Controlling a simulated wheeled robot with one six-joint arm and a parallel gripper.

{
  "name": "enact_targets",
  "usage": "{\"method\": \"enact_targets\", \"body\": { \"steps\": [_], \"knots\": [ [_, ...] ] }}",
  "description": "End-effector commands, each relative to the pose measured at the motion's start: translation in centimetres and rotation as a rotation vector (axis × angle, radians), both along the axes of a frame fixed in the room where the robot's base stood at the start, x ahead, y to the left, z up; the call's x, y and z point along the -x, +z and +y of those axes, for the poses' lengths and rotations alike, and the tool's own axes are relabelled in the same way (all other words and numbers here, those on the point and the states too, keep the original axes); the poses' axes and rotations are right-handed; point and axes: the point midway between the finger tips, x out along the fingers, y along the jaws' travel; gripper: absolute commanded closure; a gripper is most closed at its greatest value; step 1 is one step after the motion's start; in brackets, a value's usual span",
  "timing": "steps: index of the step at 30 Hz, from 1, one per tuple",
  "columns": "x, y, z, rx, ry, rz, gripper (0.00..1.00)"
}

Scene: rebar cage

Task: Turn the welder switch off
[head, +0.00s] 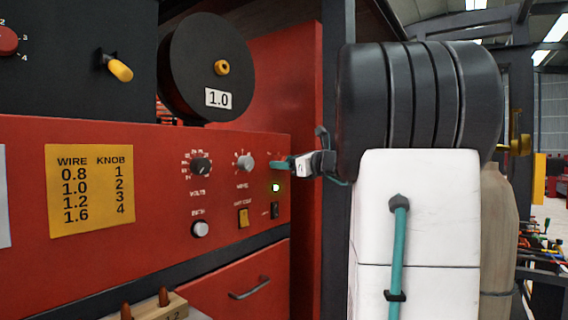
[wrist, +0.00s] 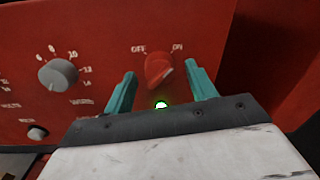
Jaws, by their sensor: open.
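The welder switch (wrist: 158,70) is a red rotary knob on the red panel, with OFF printed at its upper left and ON at its upper right. Its exact pointing is hard to read. A green lamp (wrist: 161,105) below it is lit, and this lamp shows in the head view too (head: 276,188). My gripper (wrist: 160,70) is open, with one teal finger on each side of the knob and visible gaps. In the head view my gripper (head: 282,165) is at the panel's right end and hides the knob.
The welder panel (head: 120,210) also carries a volts knob (head: 201,166), a second grey knob (head: 245,162), a round button (head: 200,229) and a yellow rocker (head: 243,217). A wire spool (head: 190,65) stands above. A drawer handle (head: 250,288) sticks out below.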

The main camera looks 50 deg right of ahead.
Motion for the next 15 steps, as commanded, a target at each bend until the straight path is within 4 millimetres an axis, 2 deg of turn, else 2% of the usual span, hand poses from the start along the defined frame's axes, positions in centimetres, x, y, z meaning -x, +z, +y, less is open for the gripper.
{"method": "enact_targets", "body": {
  "steps": [10, 15],
  "knots": [
    [-0.57, 0.02, 0.03, 0.001, 0.0, 0.001, 0.44],
    [-0.55, 0.01, 0.02, 0.001, 0.0, 0.001, 0.87]
  ]
}}
